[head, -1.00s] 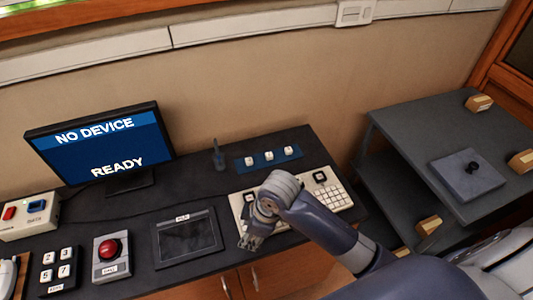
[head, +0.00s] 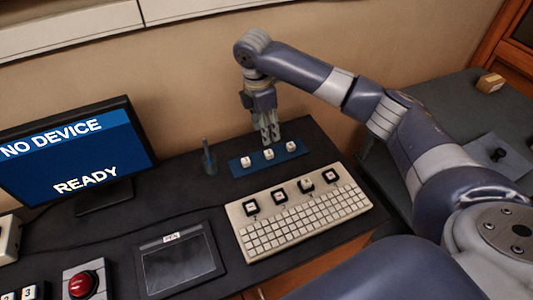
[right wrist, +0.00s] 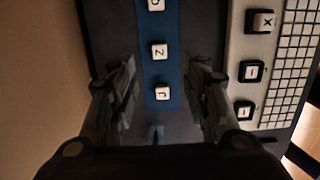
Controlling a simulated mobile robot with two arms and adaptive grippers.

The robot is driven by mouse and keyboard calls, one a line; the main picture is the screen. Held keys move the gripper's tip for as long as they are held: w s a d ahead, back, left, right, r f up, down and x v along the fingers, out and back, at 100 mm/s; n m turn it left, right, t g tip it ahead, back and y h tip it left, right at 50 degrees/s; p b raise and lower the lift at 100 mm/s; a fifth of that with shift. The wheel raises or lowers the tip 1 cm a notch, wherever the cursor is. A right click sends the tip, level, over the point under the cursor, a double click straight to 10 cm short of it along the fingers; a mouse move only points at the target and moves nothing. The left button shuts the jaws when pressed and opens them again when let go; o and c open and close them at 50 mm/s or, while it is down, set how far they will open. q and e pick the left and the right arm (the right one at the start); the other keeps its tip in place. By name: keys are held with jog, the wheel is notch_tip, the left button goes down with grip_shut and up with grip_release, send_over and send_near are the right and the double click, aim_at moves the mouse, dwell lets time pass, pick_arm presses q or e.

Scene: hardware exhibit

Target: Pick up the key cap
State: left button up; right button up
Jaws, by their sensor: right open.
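Three white key caps sit in a row on a blue strip (head: 240,172) on the dark desk: a left one (head: 245,162), a middle one (head: 268,155) and a right one (head: 291,146). In the right wrist view, caps marked Z (right wrist: 159,50) and J (right wrist: 162,93) show, with a third cut by the top edge. My right gripper (head: 270,138) points down just above and behind the strip, near the middle cap. It is open and empty; its fingers stand on either side of the strip in the wrist view. My left gripper is not in view.
A cream keyboard (head: 305,222) with several black-framed keys lies in front of the strip. A dark tablet (head: 180,262), a red button (head: 82,284) and a monitor (head: 75,155) reading "NO DEVICE READY" are to the left. A small upright dark object (head: 209,160) stands left of the strip.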

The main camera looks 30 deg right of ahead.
aim_at(269, 152)
jog(key=f, duration=0.4)
jog(key=shift+s+d, duration=0.15)
jog(key=shift+d, duration=0.1)
jog(key=shift+d+f+p, duration=0.2)
jog(key=shift+f+p, duration=0.45)
jog(key=shift+f, duration=2.3)
jog(key=c, duration=0.8)
